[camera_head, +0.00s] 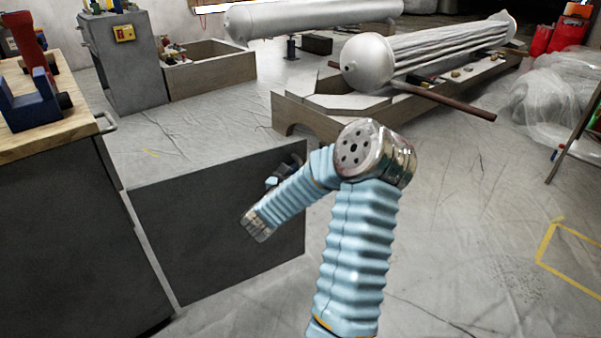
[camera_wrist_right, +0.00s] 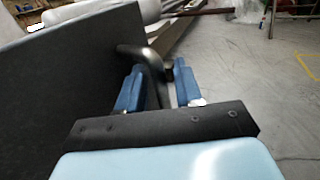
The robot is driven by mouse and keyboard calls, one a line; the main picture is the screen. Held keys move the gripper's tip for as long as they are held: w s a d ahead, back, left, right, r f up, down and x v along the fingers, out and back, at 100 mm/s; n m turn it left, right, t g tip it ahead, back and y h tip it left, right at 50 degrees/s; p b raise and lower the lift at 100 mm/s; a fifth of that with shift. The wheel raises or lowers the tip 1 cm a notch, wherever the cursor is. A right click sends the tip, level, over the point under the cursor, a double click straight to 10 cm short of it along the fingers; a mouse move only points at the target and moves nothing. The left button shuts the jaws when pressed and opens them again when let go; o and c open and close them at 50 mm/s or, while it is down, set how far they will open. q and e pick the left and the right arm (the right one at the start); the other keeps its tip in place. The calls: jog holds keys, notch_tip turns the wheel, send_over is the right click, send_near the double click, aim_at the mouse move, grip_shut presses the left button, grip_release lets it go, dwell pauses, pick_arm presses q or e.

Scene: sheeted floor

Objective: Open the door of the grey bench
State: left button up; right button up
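The grey bench (camera_head: 75,220) stands at the left of the head view under a wooden top. Its dark grey door (camera_head: 220,235) stands swung out to the right, with a narrow gap between its near edge and the bench body. In the wrist view the door (camera_wrist_right: 65,80) fills the left side, and a dark curved handle (camera_wrist_right: 153,72) sticks out from its far part. My right gripper (camera_wrist_right: 157,90) has its fingers apart on either side of the handle, with a gap at the right finger. My left gripper is not in view.
A blue and red vise (camera_head: 35,85) sits on the bench top (camera_head: 70,128). A grey cabinet (camera_head: 125,60) and a wooden crate (camera_head: 210,70) stand behind. A large metal tube bundle (camera_head: 430,50) rests on a wooden frame beyond the door.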

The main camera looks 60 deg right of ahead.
jog(key=shift+a, duration=0.1)
jog(key=s+a, duration=0.1)
jog(key=a, duration=1.2)
jog(key=shift+a+b, duration=0.3)
jog(key=shift+b, duration=0.15)
